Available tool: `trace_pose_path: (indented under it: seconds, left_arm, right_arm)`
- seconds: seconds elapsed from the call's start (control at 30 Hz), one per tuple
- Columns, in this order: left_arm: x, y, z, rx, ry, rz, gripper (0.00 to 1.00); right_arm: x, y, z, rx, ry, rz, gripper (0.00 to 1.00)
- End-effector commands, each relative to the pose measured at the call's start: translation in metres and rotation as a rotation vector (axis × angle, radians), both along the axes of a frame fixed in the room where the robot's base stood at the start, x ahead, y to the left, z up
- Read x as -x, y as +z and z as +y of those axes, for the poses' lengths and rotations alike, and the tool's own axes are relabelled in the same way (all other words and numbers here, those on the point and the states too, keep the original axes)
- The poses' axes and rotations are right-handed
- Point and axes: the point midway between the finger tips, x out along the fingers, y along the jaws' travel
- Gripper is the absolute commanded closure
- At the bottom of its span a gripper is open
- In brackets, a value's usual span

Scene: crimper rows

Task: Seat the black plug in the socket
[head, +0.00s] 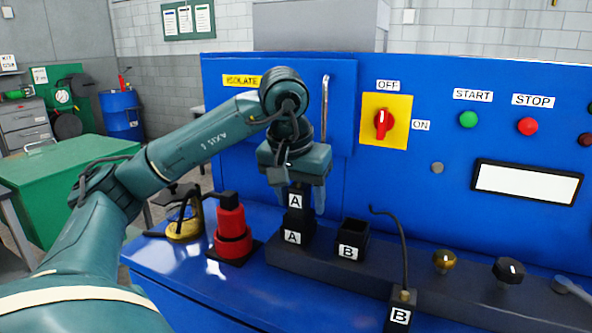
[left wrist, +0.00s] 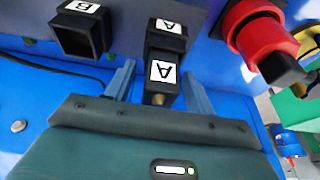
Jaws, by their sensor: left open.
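A black plug marked A (head: 296,218) stands upright on the black socket marked A (head: 292,237). It appears at least partly in it; the exact depth cannot be told. In the left wrist view the plug (left wrist: 160,87) lines up with its socket (left wrist: 168,28), its brass end facing me. My left gripper (head: 300,205) is open, one finger on each side of the plug, with visible gaps in the left wrist view (left wrist: 158,72). A second black plug marked B (head: 398,326), with a cable, is at the lower middle. My right gripper is not in view.
Socket B (head: 352,241) is open and empty beside socket A. A red cylindrical part (head: 232,232) and a yellow-black item (head: 184,226) stand left on the blue bench. Knobs (head: 508,270) are on the right. The blue panel with a red switch (head: 383,124) rises behind.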

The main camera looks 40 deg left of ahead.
Motion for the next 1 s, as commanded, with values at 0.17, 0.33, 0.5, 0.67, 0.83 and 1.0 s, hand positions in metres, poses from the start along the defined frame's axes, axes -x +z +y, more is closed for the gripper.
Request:
trace_pose_path:
  seconds: [0.17, 0.33, 0.5, 0.67, 0.83, 1.0]
  left_arm:
    - [0.008, 0.030, -0.003, 0.001, -0.003, -0.007, 0.46]
    - [0.020, 0.077, -0.005, -0.001, 0.001, -0.007, 0.46]
    - [0.029, 0.107, -0.008, -0.001, 0.002, -0.004, 0.46]
    - [0.035, 0.122, -0.010, 0.000, 0.000, -0.001, 0.46]
    - [0.037, 0.126, -0.010, 0.000, 0.001, 0.001, 0.46]
    - [0.037, 0.125, -0.011, 0.000, 0.001, 0.001, 0.46]
  right_arm:
    - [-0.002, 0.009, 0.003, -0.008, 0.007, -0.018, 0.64]
    - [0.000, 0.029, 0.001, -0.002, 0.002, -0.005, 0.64]
    - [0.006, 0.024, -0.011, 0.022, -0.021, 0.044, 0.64]
    - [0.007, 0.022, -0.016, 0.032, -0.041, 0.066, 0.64]
    - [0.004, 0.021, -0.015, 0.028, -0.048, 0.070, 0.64]
    - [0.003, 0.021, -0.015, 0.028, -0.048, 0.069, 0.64]
